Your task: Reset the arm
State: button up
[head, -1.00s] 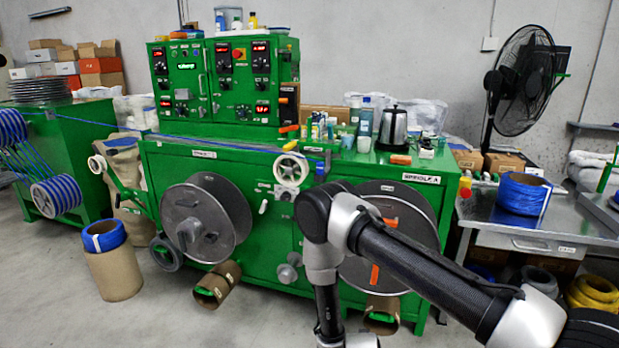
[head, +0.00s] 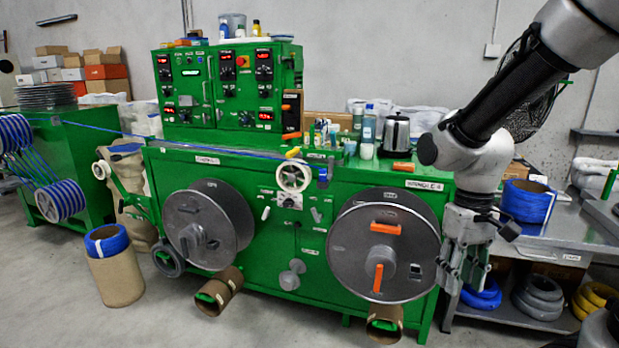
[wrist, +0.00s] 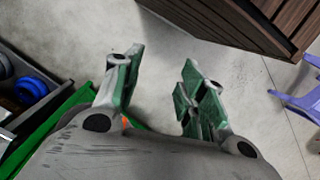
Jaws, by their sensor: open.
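My gripper (head: 464,276) hangs fingers-down at the right end of the green machine (head: 300,215) in the head view, beside the right reel. In the wrist view my gripper (wrist: 155,85) has its two green-padded fingers spread apart with nothing between them, over bare grey floor (wrist: 215,65). My arm comes in from the upper right and bends down to the gripper.
The right reel (head: 355,260) with orange handles is left of my gripper. A metal table (head: 550,250) with a blue cable coil (head: 527,202) stands right. A black fan (head: 530,110) is partly hidden behind my arm. A brown wooden cabinet (wrist: 240,20) shows in the wrist view.

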jog(key=s+d+r+m+t, duration=0.1)
jog(key=s+d+r+t, duration=0.2)
jog(key=r, duration=0.3)
jog(key=s+d+r+m+t, duration=0.1)
jog(key=s+d+r+t, duration=0.2)
jog(key=d+r, duration=0.2)
jog(key=shift+v, duration=0.85)
